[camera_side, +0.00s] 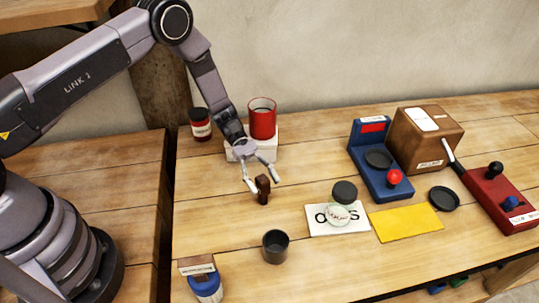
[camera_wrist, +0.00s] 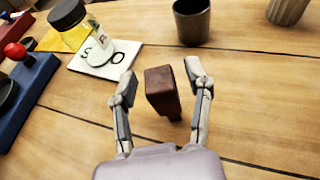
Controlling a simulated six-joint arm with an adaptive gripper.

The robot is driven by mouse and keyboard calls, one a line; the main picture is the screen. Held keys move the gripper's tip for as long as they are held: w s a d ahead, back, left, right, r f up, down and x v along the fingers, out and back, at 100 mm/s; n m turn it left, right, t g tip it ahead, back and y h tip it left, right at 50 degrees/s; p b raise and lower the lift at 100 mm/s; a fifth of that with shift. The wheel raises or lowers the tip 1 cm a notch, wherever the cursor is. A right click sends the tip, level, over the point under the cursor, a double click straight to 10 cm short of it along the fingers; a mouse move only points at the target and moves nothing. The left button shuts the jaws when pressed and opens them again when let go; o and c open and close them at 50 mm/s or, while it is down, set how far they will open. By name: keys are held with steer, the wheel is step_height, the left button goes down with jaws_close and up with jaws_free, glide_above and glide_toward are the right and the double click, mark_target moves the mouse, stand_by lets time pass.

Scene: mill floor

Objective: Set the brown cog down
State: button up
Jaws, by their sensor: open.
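The brown cog (camera_side: 263,189) is a small dark brown block-like piece. It appears to stand upright on the wooden table (camera_side: 215,215), between the fingers of my gripper (camera_side: 266,186). In the wrist view the cog (camera_wrist: 162,92) sits between the two fingertips of my gripper (camera_wrist: 160,88), with a gap on each side. My gripper is open and does not hold it. The cog's lower end is partly hard to make out against the table.
A dark cup (camera_side: 275,247) stands in front of the cog. A white card (camera_side: 318,222) with a jar (camera_side: 340,212) lies to the right, beside a yellow sheet (camera_side: 407,222). A red mug (camera_side: 262,119) on a white block (camera_side: 262,150) stands behind. Bare table lies left.

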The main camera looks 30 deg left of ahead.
steer(key=v, duration=0.5)
steer(key=shift+r, duration=0.25)
steer(key=s+a+r+m+t+y, duration=0.1)
steer(key=s+a+r+m+y, duration=0.15)
steer(key=r, duration=0.55)
steer(key=s+a+r+m+t+y, duration=0.1)
steer(key=s+a+r+m+y, duration=0.15)
steer(key=r, duration=0.65)
steer(key=s+a+r+m+t+y, duration=0.15)
steer(key=s+r, duration=0.25)
steer(key=r, duration=0.4)
steer(key=s+a+r+m+t+y, duration=0.3)
steer(key=s+a, duration=0.2)
steer(key=s, duration=0.3)
steer(key=s+a+r+m+t+y, duration=0.3)
steer(key=s+a+r+m+t, duration=0.1)
steer(key=s, duration=0.4)
steer(key=shift+s+a+r, duration=0.2)
steer(key=shift+a+r, duration=0.15)
